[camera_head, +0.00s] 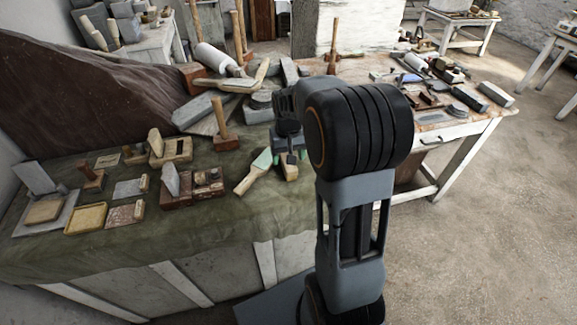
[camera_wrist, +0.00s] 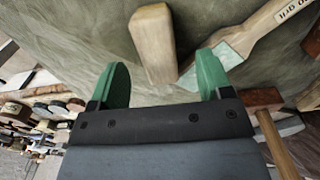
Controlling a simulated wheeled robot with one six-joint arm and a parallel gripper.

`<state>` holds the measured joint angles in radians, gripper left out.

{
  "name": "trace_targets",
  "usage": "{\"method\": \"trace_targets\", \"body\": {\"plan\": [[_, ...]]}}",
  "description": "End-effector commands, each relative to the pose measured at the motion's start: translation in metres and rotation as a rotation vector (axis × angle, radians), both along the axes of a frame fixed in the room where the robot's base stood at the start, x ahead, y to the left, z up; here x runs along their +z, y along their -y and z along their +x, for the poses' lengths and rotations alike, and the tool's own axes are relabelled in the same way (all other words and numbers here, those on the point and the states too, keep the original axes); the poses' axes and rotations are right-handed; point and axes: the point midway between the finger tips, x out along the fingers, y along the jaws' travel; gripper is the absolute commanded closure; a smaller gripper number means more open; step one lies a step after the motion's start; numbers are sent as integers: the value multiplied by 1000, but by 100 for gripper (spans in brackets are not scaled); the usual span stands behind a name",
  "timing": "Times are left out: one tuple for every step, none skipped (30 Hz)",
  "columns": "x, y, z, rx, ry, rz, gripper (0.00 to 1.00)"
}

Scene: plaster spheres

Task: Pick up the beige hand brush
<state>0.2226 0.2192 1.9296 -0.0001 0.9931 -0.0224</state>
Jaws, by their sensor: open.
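A beige wooden piece (camera_head: 289,171), which looks like the hand brush, lies on the green cloth of the table. It also shows in the wrist view (camera_wrist: 153,42), its near end between the fingers. My gripper (camera_head: 290,157) is over it; in the wrist view my gripper (camera_wrist: 162,76) has its green fingers apart, one on each side of the wood. I cannot tell whether they touch it. Bristles are not visible on this piece, and part of it is hidden by my gripper.
A flat brush (camera_head: 254,174) with a pale green part and wooden handle lies close on the left; it shows beside the right finger in the wrist view (camera_wrist: 245,38). A wooden mallet (camera_head: 224,139) stands behind it. Bare cloth (camera_head: 215,225) lies in front.

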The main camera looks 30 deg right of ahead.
Motion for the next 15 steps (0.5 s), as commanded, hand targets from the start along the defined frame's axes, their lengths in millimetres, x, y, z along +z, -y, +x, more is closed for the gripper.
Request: {"method": "trace_targets", "body": {"plan": [[-2, 0, 0, 0, -2, 0, 28], [-4, 0, -1, 0, -3, 1, 28], [-8, 1, -1, 0, -3, 1, 28], [-11, 1, -1, 0, -3, 1, 28], [-15, 1, -1, 0, -4, 1, 28], [-21, 2, -1, 0, -4, 1, 28], [-25, 2, -2, 0, -5, 1, 28], [-29, 3, -2, 0, -4, 1, 28], [-35, 3, -2, 0, -5, 1, 28], [-39, 3, -1, 0, -3, 1, 28], [-42, 3, -1, 0, -2, 0, 28], [-45, 3, -1, 0, -2, 0, 28], [-48, 3, -1, 0, -1, 0, 28], [-50, 3, -1, 0, -1, 0, 28], [-51, 3, -1, 0, -1, 0, 28]]}}
